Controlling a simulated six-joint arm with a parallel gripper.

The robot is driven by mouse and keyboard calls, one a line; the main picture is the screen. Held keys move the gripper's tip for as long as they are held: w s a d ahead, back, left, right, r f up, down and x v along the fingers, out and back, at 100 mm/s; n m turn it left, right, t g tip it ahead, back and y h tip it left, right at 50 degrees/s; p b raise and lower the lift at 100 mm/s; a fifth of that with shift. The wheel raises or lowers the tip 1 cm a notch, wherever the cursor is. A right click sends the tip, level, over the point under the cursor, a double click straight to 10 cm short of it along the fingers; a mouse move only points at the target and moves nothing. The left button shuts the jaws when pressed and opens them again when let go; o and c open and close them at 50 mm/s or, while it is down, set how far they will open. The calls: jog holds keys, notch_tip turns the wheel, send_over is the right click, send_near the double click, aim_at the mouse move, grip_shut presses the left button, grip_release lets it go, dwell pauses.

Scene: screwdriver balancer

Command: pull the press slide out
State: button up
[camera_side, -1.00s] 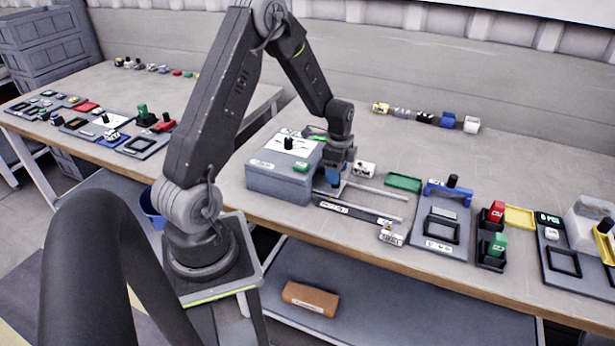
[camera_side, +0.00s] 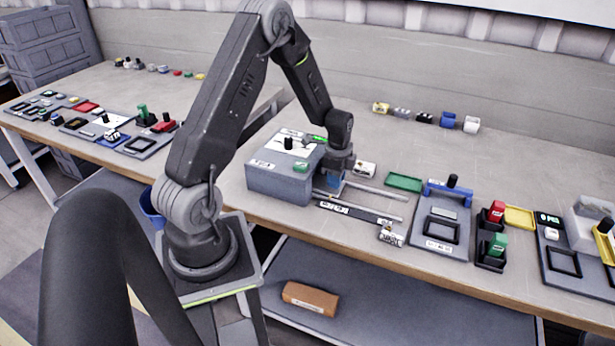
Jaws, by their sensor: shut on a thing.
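My gripper (camera_side: 333,183) points down at the right side of a grey box (camera_side: 272,180), at the left end of two thin rails (camera_side: 375,189). It is shut on a small blue part (camera_side: 331,181), which seems to belong to the press slide. The gripper's dark body hides most of this part, so I cannot tell how far the slide is out of the box. The box carries a black knob, a green block (camera_side: 301,166) and a white label on its top.
A dark labelled strip (camera_side: 355,212) lies before the rails, with a small white-and-black part (camera_side: 391,235) at its end. A white block (camera_side: 364,169) and green tray (camera_side: 404,182) lie behind. A blue bridge fixture (camera_side: 448,189) stands right.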

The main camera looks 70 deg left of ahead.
jog(key=c, duration=0.3)
jog(key=shift+c, duration=0.2)
jog(key=shift+w+d, duration=5.75)
jog(key=o, duration=1)
notch_tip(320, 180, up, 7)
